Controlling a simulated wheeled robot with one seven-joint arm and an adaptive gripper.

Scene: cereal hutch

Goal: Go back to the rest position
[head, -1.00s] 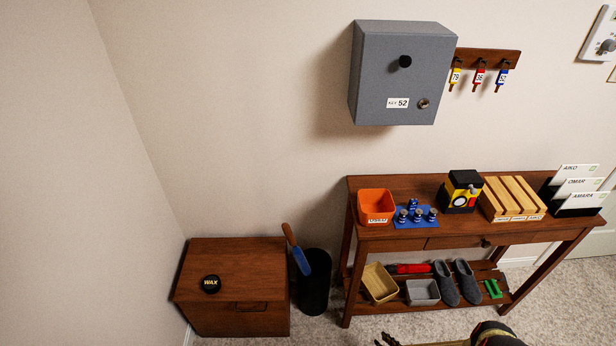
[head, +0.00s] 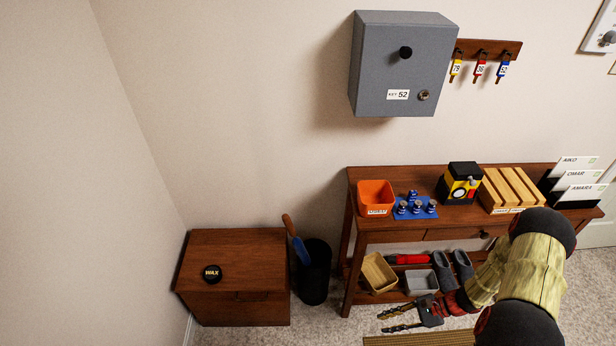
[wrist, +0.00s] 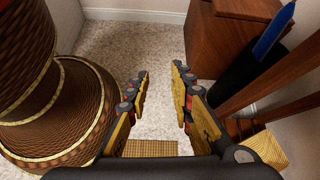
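My gripper (head: 397,318) is in front of the console table's lower shelf in the head view, low over the carpet and pointing left. In the wrist view my gripper (wrist: 158,85) has its two fingers apart, with only carpet between them. It holds nothing. My arm comes in from the lower right of the head view and covers part of the table's right side.
The console table (head: 352,240) bears an orange bin (head: 376,197) and a blue mat with several small blue-topped pieces. A wooden chest (head: 235,300) and a black bin (head: 315,275) stand left. A grey key cabinet (head: 385,65) hangs above. Carpet lies open below.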

